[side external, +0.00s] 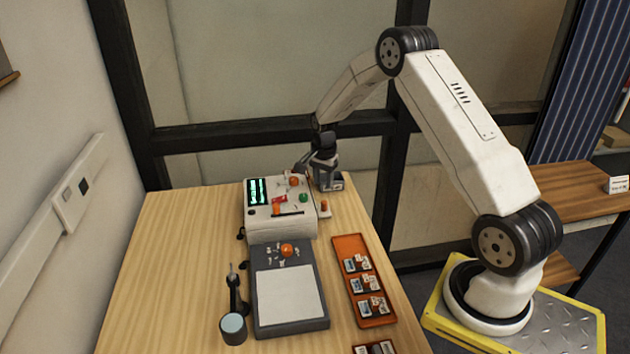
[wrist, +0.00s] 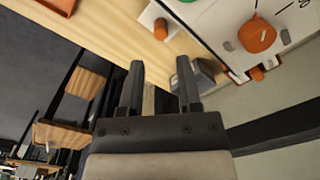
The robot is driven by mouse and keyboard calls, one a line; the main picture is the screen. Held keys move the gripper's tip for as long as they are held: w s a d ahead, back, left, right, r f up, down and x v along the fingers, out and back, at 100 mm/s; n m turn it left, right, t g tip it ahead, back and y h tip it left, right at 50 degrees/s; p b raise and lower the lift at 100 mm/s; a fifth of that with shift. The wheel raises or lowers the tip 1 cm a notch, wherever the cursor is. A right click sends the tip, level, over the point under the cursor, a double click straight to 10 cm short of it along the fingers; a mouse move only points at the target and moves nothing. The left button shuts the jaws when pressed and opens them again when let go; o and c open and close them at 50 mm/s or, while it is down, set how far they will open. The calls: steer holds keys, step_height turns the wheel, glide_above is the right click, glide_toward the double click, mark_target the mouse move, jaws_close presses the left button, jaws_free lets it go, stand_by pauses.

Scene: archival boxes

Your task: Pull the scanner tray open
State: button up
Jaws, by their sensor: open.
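The scanner (side external: 281,228) is a pale box with a green-lit screen and coloured knobs on top, standing on the wooden table. In front of it lies a dark grey flat bed with a white plate (side external: 290,296); I cannot tell whether this is the tray. A small white piece with an orange end (side external: 325,207) sticks out of the scanner's right side; it also shows in the wrist view (wrist: 160,27). My gripper (side external: 326,181) is behind the scanner's far right corner. In the wrist view my gripper (wrist: 160,88) is open, with nothing clearly held between its fingers.
A small grey box (wrist: 204,73) shows beside the right finger in the wrist view. An orange tray (side external: 349,247) with several small items lies right of the scanner. A dark stand (side external: 236,296) and a blue-topped cup (side external: 233,325) stand left. The table's left side is clear.

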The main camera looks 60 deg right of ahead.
mark_target(324, 202)
steer(key=shift+d+f+m, duration=0.3)
steer(key=shift+d+f, duration=0.05)
steer(key=shift+d, duration=0.2)
steer(key=shift+f, duration=0.1)
steer(key=shift+f, duration=3.75)
steer(key=shift+c, duration=0.3)
jaws_close()
